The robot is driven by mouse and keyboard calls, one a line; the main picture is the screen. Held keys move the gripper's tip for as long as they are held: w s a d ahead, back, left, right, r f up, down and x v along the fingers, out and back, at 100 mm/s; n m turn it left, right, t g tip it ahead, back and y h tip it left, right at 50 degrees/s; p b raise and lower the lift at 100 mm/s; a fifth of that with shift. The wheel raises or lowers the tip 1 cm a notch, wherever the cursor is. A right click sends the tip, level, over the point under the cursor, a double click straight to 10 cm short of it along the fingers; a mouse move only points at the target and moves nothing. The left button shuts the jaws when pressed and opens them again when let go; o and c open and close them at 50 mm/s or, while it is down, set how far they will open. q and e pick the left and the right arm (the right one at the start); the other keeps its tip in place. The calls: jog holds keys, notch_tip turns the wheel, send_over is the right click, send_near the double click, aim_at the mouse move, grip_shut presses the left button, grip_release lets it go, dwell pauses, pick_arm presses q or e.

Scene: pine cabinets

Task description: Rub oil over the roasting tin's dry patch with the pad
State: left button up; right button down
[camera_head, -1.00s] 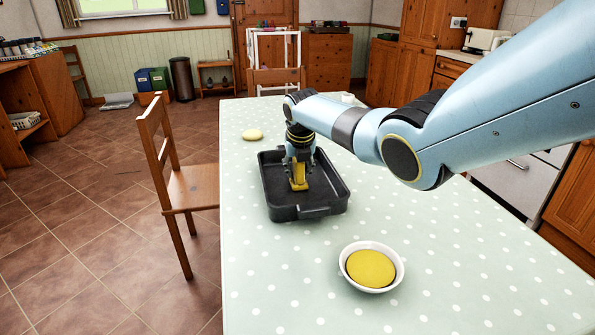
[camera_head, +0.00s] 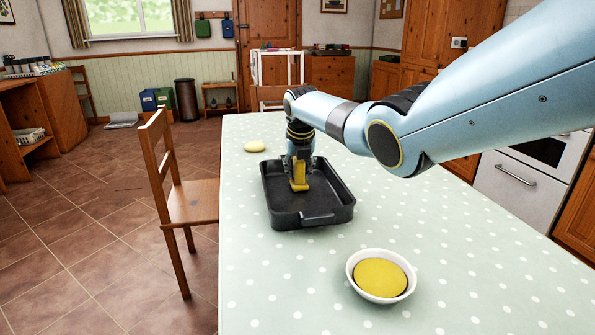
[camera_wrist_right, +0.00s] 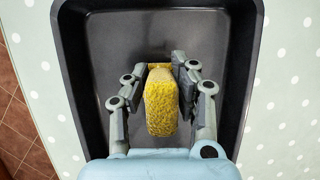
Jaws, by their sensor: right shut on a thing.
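The dark roasting tin (camera_head: 335,213) stands on the dotted table, and it also fills most of the right wrist view (camera_wrist_right: 240,60). My right gripper (camera_head: 299,172) reaches down into the tin. It is shut on the yellow pad (camera_head: 299,184), which shows between its fingers in the right wrist view (camera_wrist_right: 160,105). The pad is low inside the tin; whether it touches the floor I cannot tell. A white bowl (camera_head: 352,274) with yellow oil (camera_head: 381,276) stands in front of the tin, to the right. A clear dry patch is not distinguishable. My left gripper is not in view.
A pale yellow round thing (camera_head: 255,146) lies on the table (camera_head: 260,255) behind the tin. A wooden chair (camera_head: 188,200) stands at the table's left edge. The table right of the tin and bowl is clear.

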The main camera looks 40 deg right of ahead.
notch_tip(320, 180, up, 7)
jog(key=p, duration=0.5)
jog(key=shift+f, duration=0.15)
